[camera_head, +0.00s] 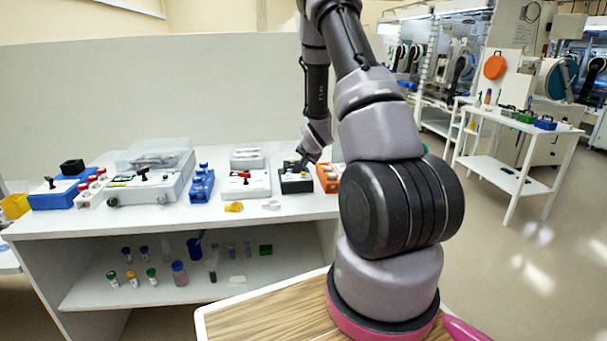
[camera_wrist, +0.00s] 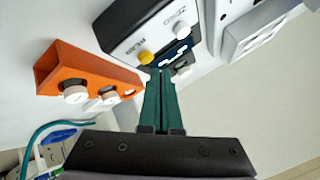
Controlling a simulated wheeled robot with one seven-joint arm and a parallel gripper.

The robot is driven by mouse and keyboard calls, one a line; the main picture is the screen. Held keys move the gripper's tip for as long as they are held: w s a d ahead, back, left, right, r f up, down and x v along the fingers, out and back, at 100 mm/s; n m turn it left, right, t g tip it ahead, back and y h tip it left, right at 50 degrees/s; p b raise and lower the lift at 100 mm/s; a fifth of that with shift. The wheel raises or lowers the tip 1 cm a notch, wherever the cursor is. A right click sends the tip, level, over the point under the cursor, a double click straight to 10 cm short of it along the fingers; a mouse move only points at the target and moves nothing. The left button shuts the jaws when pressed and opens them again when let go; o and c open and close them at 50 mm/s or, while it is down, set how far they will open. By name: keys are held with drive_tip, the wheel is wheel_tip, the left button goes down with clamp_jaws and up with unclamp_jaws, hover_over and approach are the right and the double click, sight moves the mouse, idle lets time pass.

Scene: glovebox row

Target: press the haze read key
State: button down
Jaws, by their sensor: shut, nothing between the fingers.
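My gripper (camera_wrist: 160,76) is shut, with its two green fingers together and nothing between them. In the wrist view its tips are at the near edge of a black instrument (camera_wrist: 128,22), close to its blue display (camera_wrist: 176,50). A yellow key (camera_wrist: 146,58) is just left of the tips and a white key (camera_wrist: 181,32) lies beyond the display. A grey part (camera_wrist: 182,71) is right of the tips. Touching is unclear. The head view also shows the black instrument (camera_head: 296,187) under my gripper (camera_head: 300,166).
An orange box (camera_wrist: 85,72) with white knobs stands beside the black instrument. A white device (camera_wrist: 255,32) is on its other side. On the white bench, a device with a red handle (camera_head: 245,184) and blue blocks (camera_head: 201,186) stand further left. A yellow piece (camera_head: 234,207) lies in front.

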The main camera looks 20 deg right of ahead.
idle(0.5)
drive_tip(key=shift+f, duration=0.4)
drive_tip(key=shift+f, duration=0.35)
idle(0.5)
idle(0.3)
drive_tip(key=shift+r, duration=0.8)
drive_tip(key=shift+r, duration=2.5)
